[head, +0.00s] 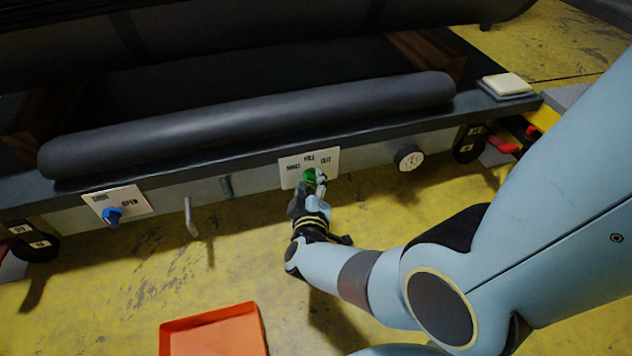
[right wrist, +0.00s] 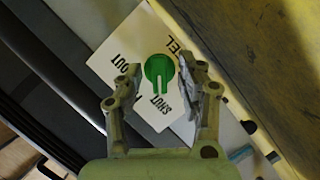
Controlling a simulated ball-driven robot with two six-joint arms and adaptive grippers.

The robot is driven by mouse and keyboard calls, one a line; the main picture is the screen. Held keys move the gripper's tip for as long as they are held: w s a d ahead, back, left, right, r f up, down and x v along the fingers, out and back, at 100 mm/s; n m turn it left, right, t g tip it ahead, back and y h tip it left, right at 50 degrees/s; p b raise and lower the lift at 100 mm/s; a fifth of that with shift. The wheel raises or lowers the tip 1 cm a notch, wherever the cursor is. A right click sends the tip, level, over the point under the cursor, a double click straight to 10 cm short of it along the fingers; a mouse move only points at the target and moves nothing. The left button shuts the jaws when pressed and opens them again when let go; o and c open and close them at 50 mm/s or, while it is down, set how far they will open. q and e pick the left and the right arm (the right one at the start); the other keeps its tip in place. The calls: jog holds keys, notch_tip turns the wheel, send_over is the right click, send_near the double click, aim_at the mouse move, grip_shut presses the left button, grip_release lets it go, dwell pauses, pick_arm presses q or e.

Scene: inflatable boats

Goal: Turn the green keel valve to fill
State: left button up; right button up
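The green keel valve (head: 309,175) is a round knob on a white label plate (head: 296,166) on the bench's front edge. In the right wrist view the knob (right wrist: 158,70) has a narrow tab pointing down the picture, toward a printed word that I cannot read surely. My right gripper (head: 318,187) is at the valve and partly covers it in the head view. In the right wrist view its two fingers (right wrist: 158,76) stand open on either side of the knob, with small gaps showing. My left gripper is not in view.
A blue knob (head: 112,215) on another plate is to the left, with a grey hook (head: 190,217) between. A round gauge (head: 408,158) is to the right. A grey inflatable tube (head: 250,122) lies along the bench above. An orange tray (head: 212,332) is on the yellow floor.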

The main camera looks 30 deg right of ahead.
jog(key=shift+w, duration=0.1)
jog(key=shift+c, duration=0.3)
grip_shut()
